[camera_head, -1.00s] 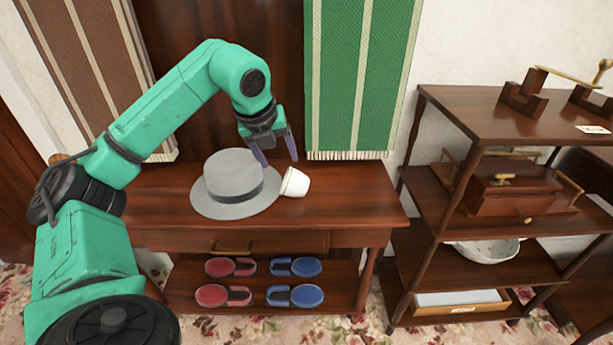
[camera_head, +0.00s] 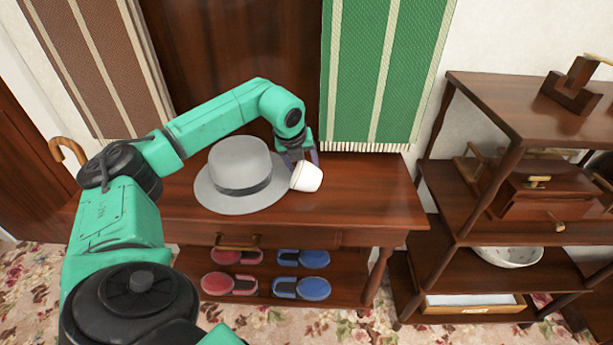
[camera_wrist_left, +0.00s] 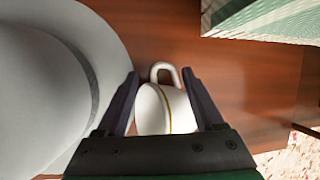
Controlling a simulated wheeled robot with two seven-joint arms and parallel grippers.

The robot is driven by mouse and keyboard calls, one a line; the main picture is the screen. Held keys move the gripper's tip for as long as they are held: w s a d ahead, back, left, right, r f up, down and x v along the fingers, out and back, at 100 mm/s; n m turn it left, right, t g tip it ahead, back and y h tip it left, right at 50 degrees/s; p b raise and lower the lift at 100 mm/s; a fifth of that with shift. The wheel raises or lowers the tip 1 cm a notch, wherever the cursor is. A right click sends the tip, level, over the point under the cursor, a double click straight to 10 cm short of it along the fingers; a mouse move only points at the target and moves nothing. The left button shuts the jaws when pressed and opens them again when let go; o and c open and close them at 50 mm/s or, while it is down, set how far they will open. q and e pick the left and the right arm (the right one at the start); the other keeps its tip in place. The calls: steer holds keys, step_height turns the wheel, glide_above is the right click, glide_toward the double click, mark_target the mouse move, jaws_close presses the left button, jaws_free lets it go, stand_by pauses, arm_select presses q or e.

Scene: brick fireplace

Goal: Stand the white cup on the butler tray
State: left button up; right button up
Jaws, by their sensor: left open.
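The white cup (camera_head: 307,177) is on the wooden console table, just right of the grey hat (camera_head: 240,172). It looks tipped rather than upright, though its exact pose is hard to tell. My left gripper (camera_head: 302,158) is down at the cup, behind it in the head view. In the left wrist view, the open fingers (camera_wrist_left: 161,74) are on either side of the cup (camera_wrist_left: 165,110); its handle points away between the fingertips. The palm hides the near part of the cup. I cannot clearly pick out the butler tray. My right gripper is not in view.
The hat brim (camera_wrist_left: 108,60) is close beside the left finger. The console table (camera_head: 385,200) is clear right of the cup. A green striped cloth (camera_head: 385,75) hangs behind. A dark wooden shelf unit (camera_head: 510,105) at right holds a wooden box (camera_head: 550,190) and a white bowl (camera_head: 510,256).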

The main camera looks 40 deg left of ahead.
arm_select(q)
steer(key=c, duration=1.1)
steer(key=shift+s+f, duration=0.1)
stand_by(0.5)
